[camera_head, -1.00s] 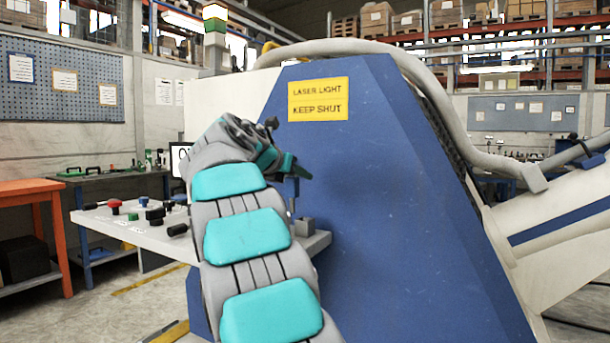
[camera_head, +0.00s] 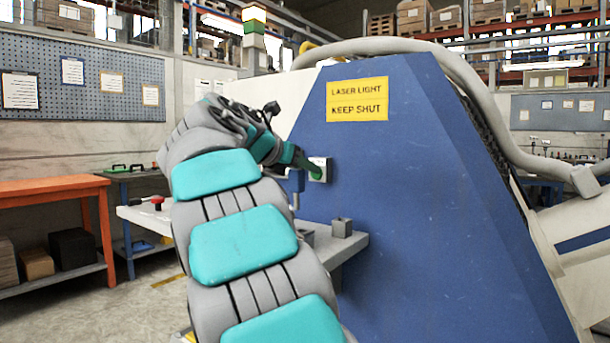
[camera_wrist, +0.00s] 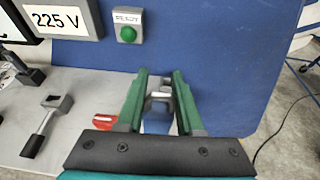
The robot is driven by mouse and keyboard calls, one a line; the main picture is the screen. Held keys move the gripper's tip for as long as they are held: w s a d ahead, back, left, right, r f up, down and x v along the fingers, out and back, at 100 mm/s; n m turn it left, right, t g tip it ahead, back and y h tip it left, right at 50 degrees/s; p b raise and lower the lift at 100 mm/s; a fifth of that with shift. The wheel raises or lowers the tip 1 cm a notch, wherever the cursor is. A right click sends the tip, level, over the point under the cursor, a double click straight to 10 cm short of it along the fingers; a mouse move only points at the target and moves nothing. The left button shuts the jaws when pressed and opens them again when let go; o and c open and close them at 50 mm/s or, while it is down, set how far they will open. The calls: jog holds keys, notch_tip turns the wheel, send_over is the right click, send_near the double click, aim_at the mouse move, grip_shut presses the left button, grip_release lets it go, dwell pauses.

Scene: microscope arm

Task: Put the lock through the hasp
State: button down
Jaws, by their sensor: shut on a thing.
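My gripper (camera_head: 304,160) is shut on a lock with a blue body (camera_head: 296,180) and a thin silver part pointing down. In the wrist view the green fingers (camera_wrist: 160,78) stand on either side of the lock's blue body (camera_wrist: 157,122). The lock is held above the pale shelf, apart from it as far as I can see. Grey metal fittings stand on the shelf: a block (camera_head: 342,228) near its right end, and one below the lock, partly behind my arm. I cannot tell for sure which is the hasp.
A blue machine panel rises behind, with a yellow sign (camera_head: 357,99) and a READY box with a green button (camera_wrist: 127,34). A 225 V display (camera_wrist: 64,20) is left of it.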

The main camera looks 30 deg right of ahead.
jog(key=shift+w+d+r, duration=0.35)
jog(key=shift+w+d, duration=0.1)
jog(key=shift+d, duration=0.2)
jog(key=shift+w+d+r, duration=0.3)
jog(key=shift+w+d, duration=0.1)
jog(key=shift+d, duration=0.2)
notch_tip(320, 180, down, 6)
jog(key=shift+r+b, duration=0.15)
jog(key=shift+b, duration=0.7)
jog(key=shift+p, duration=1.05)
jog(key=shift+f+b, duration=0.45)
jog(key=shift+f, duration=2)
dwell(0.5)
jog(key=shift+c, duration=2.3)
grip_release()
jog(key=v, duration=0.8)
